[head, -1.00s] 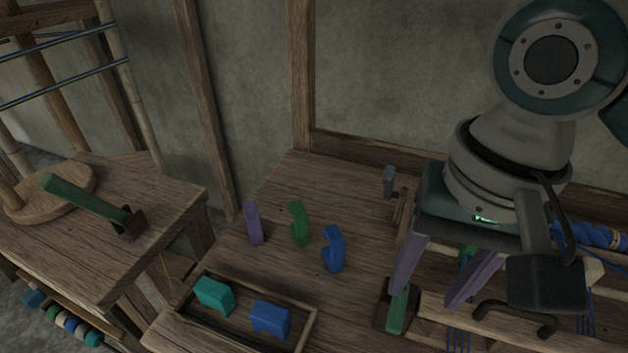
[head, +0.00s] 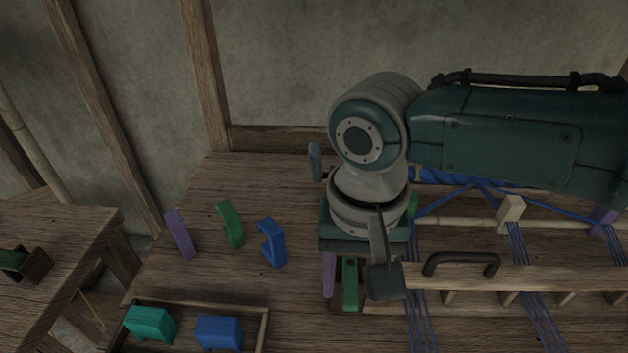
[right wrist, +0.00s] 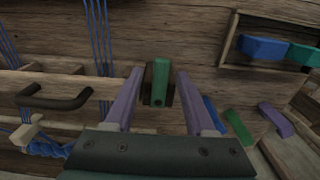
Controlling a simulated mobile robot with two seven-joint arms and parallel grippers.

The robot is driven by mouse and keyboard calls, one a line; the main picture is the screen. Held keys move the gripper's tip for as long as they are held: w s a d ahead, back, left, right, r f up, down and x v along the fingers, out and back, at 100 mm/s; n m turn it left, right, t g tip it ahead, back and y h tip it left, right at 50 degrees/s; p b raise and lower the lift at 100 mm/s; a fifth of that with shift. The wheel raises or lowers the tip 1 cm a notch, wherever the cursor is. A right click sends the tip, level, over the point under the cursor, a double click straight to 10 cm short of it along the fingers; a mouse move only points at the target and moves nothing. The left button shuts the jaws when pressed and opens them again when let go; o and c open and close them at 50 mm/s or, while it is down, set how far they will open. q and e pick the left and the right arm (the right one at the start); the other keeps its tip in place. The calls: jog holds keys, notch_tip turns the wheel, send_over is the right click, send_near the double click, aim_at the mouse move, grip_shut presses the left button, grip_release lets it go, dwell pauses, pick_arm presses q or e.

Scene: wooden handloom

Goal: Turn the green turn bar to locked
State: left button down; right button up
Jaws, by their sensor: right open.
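The green turn bar (head: 351,284) sits on a dark block at the left end of the loom frame, its length running toward the front edge in the head view. In the right wrist view the green turn bar (right wrist: 160,82) stands between my fingers. My right gripper (right wrist: 160,76) is open, one purple finger on each side of the bar, with gaps on both sides and no contact seen. In the head view my right gripper (head: 350,293) is over the bar, and its wrist part hides one finger. My left gripper is not in view.
A tray (head: 264,328) holds teal and blue blocks. A black handle (head: 462,262) and blue threads lie to the right.

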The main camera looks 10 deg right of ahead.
jog(key=shift+c, duration=0.2)
grip_shut()
dwell(0.4)
